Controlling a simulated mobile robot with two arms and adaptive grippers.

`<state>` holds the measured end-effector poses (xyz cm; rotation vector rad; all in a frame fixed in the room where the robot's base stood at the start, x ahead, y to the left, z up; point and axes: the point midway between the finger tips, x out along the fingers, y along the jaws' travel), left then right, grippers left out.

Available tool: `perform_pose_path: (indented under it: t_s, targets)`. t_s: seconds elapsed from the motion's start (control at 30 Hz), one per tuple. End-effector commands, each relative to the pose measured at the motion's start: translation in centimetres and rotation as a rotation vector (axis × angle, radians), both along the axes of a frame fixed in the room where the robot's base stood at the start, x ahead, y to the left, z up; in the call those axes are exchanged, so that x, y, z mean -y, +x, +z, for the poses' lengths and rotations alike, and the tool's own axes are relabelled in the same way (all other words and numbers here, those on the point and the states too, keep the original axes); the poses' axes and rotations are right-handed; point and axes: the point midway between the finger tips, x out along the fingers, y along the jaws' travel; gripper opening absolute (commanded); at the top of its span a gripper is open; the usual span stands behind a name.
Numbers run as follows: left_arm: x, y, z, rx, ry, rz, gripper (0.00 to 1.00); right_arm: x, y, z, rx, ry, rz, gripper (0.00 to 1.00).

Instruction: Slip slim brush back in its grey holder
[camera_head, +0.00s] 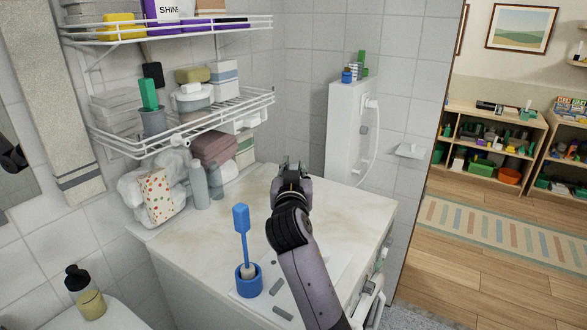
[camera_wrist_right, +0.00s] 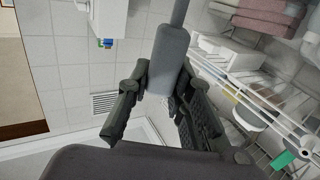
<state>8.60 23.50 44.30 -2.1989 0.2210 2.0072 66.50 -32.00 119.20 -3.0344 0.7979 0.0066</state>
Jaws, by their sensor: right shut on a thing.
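In the right wrist view my right gripper (camera_wrist_right: 160,92) is shut on a slim grey brush-like thing (camera_wrist_right: 172,55), with a thicker grey part between the fingers and a thin stem running up. In the head view my right gripper (camera_head: 292,172) is above the far part of the countertop, and what it holds is mostly hidden there. A grey cup-like holder (camera_head: 152,122) stands on the lower wire shelf at left, well away from the gripper, with a green-topped item (camera_head: 148,94) in it. My left gripper is not in view.
A blue brush (camera_head: 241,220) stands in a blue holder (camera_head: 249,282) near the counter's front. Bottles (camera_head: 199,186), towels (camera_head: 214,150) and a spotted bag (camera_head: 157,196) crowd the left side under the wire shelf (camera_head: 190,130). The middle of the countertop (camera_head: 345,215) is mostly clear.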

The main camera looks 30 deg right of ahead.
Motion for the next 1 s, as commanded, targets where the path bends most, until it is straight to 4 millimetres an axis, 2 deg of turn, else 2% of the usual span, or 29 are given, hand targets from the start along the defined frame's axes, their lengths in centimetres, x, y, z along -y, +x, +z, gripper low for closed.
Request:
perform_pose_path:
  t_s: [0.4,0.73,1.0]
  targets:
    - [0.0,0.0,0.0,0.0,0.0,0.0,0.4,0.0,0.0,0.0,0.002,-0.001,0.0,0.44]
    - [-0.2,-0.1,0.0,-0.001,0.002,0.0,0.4,-0.3,-0.4,0.0,0.001,0.0,0.001,0.44]
    - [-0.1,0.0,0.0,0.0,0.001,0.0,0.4,-2.3,-4.0,-0.1,0.001,0.004,0.002,0.44]
